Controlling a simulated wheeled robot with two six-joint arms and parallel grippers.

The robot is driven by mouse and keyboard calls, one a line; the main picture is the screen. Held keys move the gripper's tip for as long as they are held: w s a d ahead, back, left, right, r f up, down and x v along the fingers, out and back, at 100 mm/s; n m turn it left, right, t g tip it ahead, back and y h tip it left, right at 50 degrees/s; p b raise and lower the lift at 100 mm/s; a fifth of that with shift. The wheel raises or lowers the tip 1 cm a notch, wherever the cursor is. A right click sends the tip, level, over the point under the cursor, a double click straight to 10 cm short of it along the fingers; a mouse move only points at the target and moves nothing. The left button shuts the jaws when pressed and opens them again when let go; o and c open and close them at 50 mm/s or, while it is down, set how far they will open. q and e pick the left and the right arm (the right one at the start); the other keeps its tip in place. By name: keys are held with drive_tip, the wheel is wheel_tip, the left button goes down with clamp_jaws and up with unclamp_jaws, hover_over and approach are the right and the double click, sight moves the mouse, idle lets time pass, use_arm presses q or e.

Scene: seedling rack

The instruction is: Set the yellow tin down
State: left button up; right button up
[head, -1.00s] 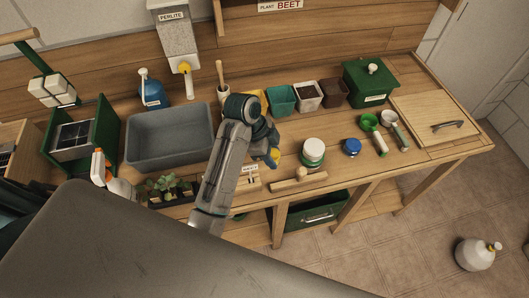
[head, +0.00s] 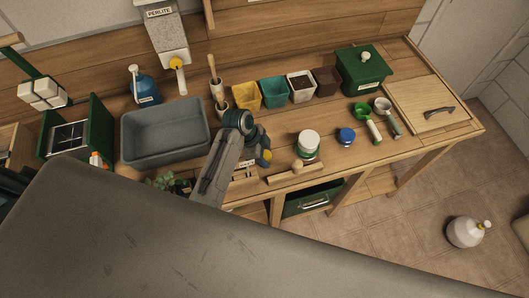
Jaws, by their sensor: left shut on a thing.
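My left gripper (head: 262,149) is over the front part of the bench, between the grey basin and the white-lidded jar. It is shut on the yellow tin (head: 266,156), of which only a small yellow patch shows beside the dark jaws. My wrist and forearm hide the rest of the tin. I cannot tell whether its bottom touches the bench. My right gripper is not in view.
A wooden tool (head: 297,173) lies at the front edge, near a white-lidded jar (head: 308,143) and a blue-lidded jar (head: 346,136). Yellow (head: 246,97) and teal (head: 273,92) pots stand behind. A grey basin (head: 165,145) is left. Bare wood lies before the pots.

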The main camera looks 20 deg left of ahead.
use_arm(q)
drive_tip(key=shift+s+d, duration=0.1)
drive_tip(key=o, duration=1.1)
drive_tip(key=shift+f, duration=0.1)
drive_tip(key=shift+c, duration=0.2)
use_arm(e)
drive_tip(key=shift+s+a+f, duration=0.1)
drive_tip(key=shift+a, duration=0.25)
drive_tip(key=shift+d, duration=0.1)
use_arm(q)
drive_tip(key=shift+r, duration=0.4)
drive_tip(key=b+v, duration=0.3)
drive_tip(key=v, duration=0.8)
drive_tip(key=shift+r, duration=0.25)
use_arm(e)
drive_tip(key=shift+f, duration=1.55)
